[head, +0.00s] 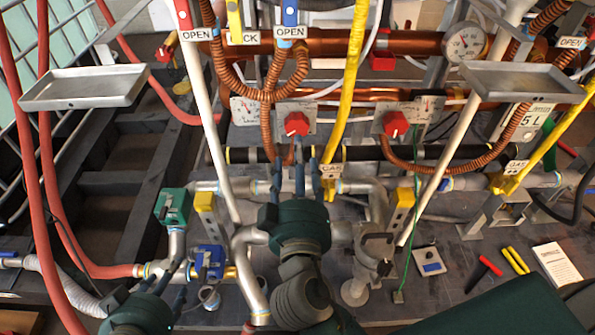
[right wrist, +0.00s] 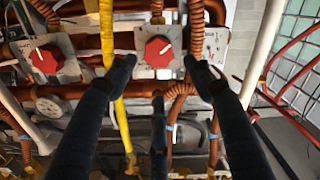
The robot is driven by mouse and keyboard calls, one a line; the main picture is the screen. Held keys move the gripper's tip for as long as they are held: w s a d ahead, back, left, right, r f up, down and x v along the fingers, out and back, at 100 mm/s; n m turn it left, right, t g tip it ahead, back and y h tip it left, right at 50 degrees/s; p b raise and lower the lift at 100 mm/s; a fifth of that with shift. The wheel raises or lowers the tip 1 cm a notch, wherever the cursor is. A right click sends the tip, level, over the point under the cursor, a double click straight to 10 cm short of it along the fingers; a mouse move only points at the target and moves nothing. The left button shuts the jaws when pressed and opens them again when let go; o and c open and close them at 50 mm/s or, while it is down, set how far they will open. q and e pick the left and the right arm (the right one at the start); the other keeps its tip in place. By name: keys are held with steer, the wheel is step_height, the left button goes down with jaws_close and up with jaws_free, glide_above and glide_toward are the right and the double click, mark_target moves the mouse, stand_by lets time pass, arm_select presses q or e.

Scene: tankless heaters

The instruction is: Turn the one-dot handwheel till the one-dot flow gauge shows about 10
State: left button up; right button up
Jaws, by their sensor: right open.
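Two red handwheels sit on pale plates on the pipework in the head view: a left one (head: 297,123) and a right one (head: 395,124). Dot marks are too small to read. Small gauges stand beside them, one at left (head: 244,110) and one at right (head: 428,107); their readings are illegible. My right gripper (head: 297,178) is open, its fingers pointing at the left handwheel. In the right wrist view that handwheel (right wrist: 159,51) shows between the spread fingers, apparently untouched; the other (right wrist: 46,60) is off to the left. My left gripper (head: 160,285) is open and empty at lower left.
A round gauge (head: 465,42) is on the upper copper pipe. A yellow hose (head: 350,75) and corrugated copper hoses (head: 268,90) run close to the left handwheel. Metal trays (head: 85,87) stand at both sides. Loose tools (head: 483,273) lie at lower right.

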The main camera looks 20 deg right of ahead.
steer(key=v, duration=0.3)
steer(key=shift+s+a, duration=0.1)
steer(key=shift+s, duration=0.25)
